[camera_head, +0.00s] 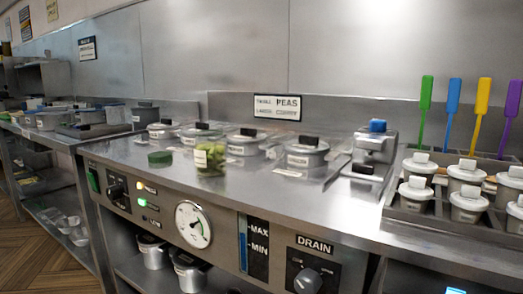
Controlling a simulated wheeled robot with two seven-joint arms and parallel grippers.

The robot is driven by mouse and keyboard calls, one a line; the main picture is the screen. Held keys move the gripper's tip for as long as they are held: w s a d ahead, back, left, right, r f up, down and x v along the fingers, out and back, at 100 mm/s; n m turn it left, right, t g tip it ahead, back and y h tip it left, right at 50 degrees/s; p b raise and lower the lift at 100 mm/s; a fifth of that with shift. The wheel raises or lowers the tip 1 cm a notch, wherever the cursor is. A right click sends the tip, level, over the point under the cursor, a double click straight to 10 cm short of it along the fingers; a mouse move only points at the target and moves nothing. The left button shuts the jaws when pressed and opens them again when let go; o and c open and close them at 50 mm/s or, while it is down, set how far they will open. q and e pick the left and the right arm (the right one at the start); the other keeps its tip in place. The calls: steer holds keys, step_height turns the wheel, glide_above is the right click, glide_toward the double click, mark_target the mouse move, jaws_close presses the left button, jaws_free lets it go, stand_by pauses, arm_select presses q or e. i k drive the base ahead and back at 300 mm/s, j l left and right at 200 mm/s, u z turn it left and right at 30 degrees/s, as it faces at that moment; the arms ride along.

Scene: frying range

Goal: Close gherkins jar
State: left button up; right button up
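A glass jar of green gherkins (210,160) stands upright near the front edge of the steel counter, left of the middle. It has a pale label, and no lid shows on its top. Neither of my grippers shows in the head view.
Several lidded grey pots (307,152) stand in a row behind the jar. A metal device with a blue top (377,140) and a rack of small pots (467,195) with coloured-handled utensils (482,110) are at the right. The counter front carries a gauge (193,224) and knobs.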

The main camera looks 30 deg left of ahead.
mark_target(209, 143)
steer(key=j+u, duration=0.45)
steer(key=i+j+u, duration=0.2)
steer(key=j+u, duration=0.25)
